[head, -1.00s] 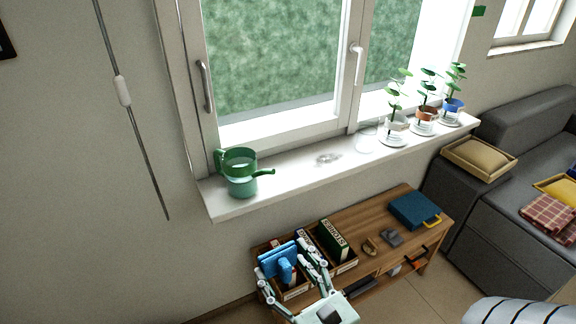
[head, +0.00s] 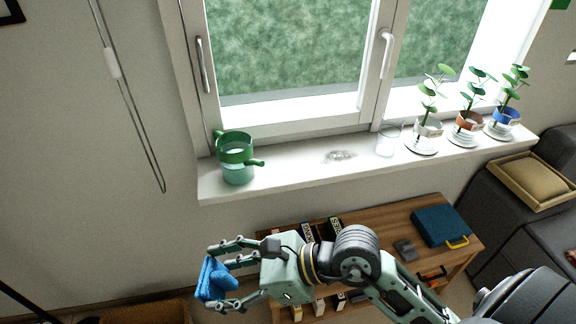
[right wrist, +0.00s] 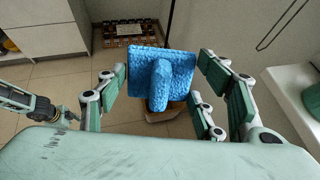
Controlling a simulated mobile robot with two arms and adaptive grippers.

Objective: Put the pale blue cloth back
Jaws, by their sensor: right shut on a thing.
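The blue cloth (head: 213,280) is in my right gripper (head: 222,276), at the lower left of the head view, left of the wooden bench and above the floor. In the right wrist view the cloth (right wrist: 160,75) hangs between the fingers as a flat square with a thick folded lump in front. The right gripper is shut on it. Part of what looks like my left arm and gripper (right wrist: 45,108) shows at the left edge of the right wrist view, too small to tell its fingers.
A brown basket (head: 150,312) stands on the floor at the lower left, partly cut off. The wooden bench (head: 385,222) holds boxes and a dark blue case (head: 440,226). The windowsill (head: 300,170) bears a green watering can (head: 236,160), a glass (head: 388,140) and several potted plants.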

